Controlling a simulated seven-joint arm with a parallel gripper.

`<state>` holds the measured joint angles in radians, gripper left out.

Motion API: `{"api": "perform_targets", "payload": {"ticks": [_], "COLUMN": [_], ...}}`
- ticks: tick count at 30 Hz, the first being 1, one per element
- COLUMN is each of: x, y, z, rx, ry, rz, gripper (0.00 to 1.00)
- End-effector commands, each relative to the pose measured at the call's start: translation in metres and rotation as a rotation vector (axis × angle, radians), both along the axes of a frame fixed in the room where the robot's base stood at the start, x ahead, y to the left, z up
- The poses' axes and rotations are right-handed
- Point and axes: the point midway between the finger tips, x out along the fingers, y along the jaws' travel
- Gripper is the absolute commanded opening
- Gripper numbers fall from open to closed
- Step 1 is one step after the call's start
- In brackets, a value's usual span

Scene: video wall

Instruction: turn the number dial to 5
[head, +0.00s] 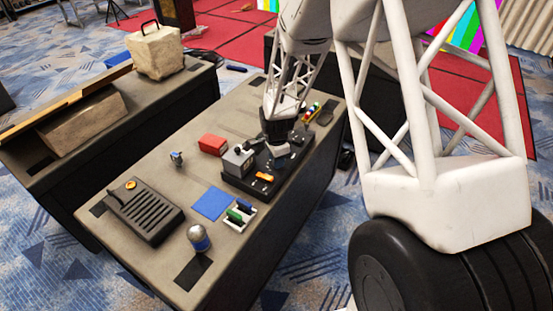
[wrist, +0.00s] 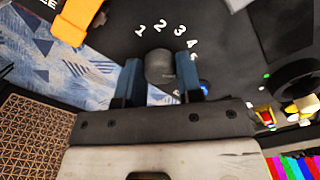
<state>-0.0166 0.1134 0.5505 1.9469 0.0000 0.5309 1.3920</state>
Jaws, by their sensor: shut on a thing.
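The number dial's dark round knob (wrist: 160,66) shows in the wrist view, with white numbers 1, 2, 3 and 4 arced around its far side. Another mark to the right is partly hidden by a finger. I cannot tell which number the knob points to. My gripper (wrist: 161,80) has one blue finger on each side of the knob and is shut on it. In the head view my gripper (head: 280,140) is down over the black panel (head: 262,187) on the table, and it hides the dial.
An orange part (wrist: 76,22) is close by at upper left in the wrist view. On the table (head: 150,160) are a red box (head: 212,144), a grey box (head: 238,161), a blue square (head: 211,204), a silver-topped cylinder (head: 199,238) and a slatted dark box (head: 144,210).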

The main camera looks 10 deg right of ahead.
Motion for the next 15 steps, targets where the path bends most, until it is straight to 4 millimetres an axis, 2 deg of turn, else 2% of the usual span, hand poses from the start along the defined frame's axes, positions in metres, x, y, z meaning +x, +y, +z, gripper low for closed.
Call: {"api": "perform_targets", "payload": {"ticks": [4, 5, 9, 15], "x": [0.0010, 0.0010, 0.0006, 0.0004], "y": [-0.0002, -0.0002, -0.0002, -0.0001], "z": [0.0016, 0.0015, 0.0011, 0.0006], "rx": [-0.001, -0.001, 0.000, 0.000], "ry": [-0.002, -0.002, -0.002, -0.001], "rz": [0.000, 0.001, 0.001, 0.001], "gripper": [0.10, 0.36, 0.58, 0.59]}}
